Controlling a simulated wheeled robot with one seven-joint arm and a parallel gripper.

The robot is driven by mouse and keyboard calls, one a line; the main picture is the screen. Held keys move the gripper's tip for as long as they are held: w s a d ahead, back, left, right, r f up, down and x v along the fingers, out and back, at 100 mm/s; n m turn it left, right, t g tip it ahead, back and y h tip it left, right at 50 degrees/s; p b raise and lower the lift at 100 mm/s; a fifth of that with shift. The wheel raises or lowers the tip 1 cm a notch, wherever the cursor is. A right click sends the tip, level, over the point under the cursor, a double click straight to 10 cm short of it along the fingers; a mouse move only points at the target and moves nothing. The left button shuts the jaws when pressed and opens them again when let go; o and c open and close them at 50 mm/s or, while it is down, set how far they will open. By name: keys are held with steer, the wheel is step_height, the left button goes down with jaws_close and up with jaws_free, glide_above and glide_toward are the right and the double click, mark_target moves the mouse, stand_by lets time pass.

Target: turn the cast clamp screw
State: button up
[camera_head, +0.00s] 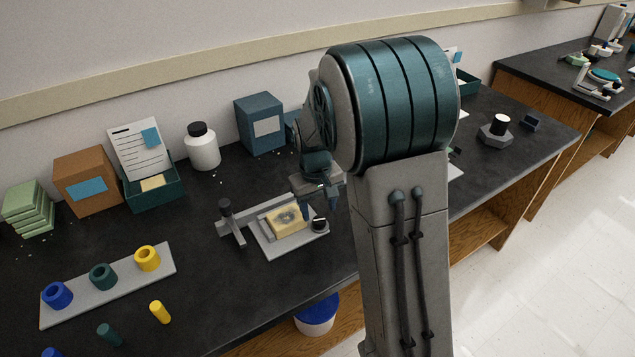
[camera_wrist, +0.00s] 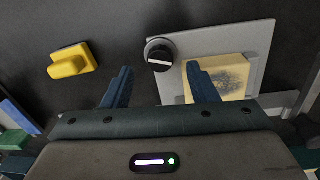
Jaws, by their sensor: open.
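The clamp screw is a black round knob with a pale bar across its top; in the wrist view the knob (camera_wrist: 158,55) stands at the plate's edge, ahead of and between my two fingertips. In the head view the knob (camera_head: 320,226) shows at the right end of the plate. The cream cast block (camera_wrist: 222,76) with a grey rough patch lies beside it on the grey plate (camera_wrist: 258,40); the block also shows in the head view (camera_head: 286,221). My gripper (camera_wrist: 158,73) is open and empty, its fingers spread wider than the knob. In the head view my gripper (camera_head: 332,200) hangs close to the knob.
A yellow block (camera_wrist: 72,60) lies left of my fingers in the wrist view. A tray (camera_head: 105,288) with coloured rings lies farther left. Boxes and a white bottle (camera_head: 202,148) line the wall.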

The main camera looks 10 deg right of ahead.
mark_target(316, 222)
step_height(316, 222, up, 10)
steer(key=shift+a, duration=0.3)
steer(key=shift+r, duration=0.1)
steer(key=shift+s, duration=0.1)
